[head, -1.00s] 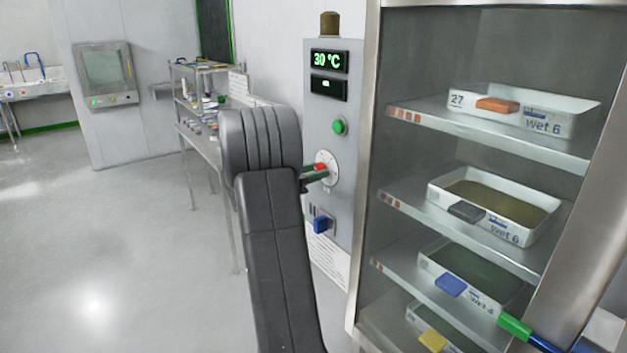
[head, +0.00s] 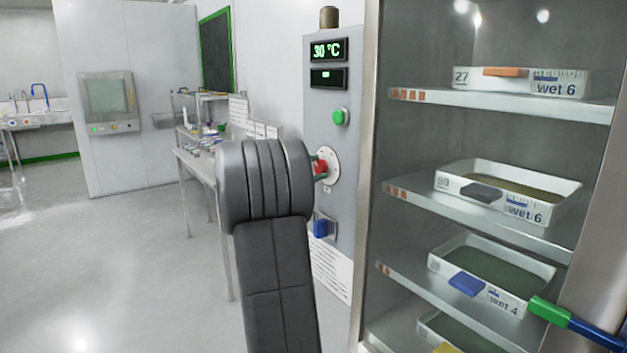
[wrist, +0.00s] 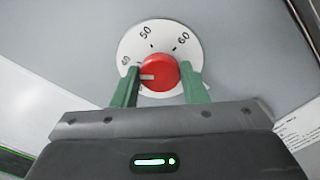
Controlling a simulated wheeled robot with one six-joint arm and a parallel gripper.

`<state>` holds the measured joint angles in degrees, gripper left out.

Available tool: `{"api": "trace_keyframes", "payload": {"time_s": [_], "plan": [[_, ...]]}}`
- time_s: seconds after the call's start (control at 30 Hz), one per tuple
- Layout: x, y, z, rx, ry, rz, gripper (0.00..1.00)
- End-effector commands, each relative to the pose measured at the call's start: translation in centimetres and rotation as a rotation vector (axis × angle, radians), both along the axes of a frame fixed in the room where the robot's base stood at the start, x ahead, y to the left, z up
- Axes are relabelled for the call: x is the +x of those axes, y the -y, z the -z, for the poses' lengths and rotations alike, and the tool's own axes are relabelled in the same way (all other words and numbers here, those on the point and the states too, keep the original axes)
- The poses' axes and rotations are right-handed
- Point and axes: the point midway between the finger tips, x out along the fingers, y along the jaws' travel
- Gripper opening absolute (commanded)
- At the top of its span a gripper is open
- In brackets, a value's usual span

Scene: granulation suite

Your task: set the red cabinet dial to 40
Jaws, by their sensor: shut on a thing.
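The red dial (wrist: 160,72) sits on a white round scale plate (wrist: 152,32) on the grey cabinet panel. In the wrist view, 50 and 60 are readable on the plate, and a partly hidden number stands at its left edge. The knob's pale mark points left, toward the lower side of that number. My gripper (wrist: 160,84) has its green fingers on both sides of the knob, shut on it. The head view also shows the red dial (head: 320,167), partly behind my arm. The upper display (head: 328,50) reads 30 °C.
A green button (head: 340,117) is above the dial and a blue switch (head: 322,228) below it. The open steel rack at right holds trays on shelves (head: 500,106). A green-and-blue handle (head: 550,311) is at lower right. The floor at left is clear.

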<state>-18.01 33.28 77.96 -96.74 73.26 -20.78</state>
Motion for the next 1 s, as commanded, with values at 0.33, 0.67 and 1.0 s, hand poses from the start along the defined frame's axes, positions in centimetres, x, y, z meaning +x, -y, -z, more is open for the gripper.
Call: {"api": "trace_keyframes", "payload": {"time_s": [0.33,0.67,1.0], "plan": [[-0.01,0.0,0.13,0.042,0.054,0.001,0.17],[-0.01,0.01,0.09,0.043,0.055,0.001,0.17],[-0.01,0.01,0.06,0.042,0.056,0.001,0.61]]}}
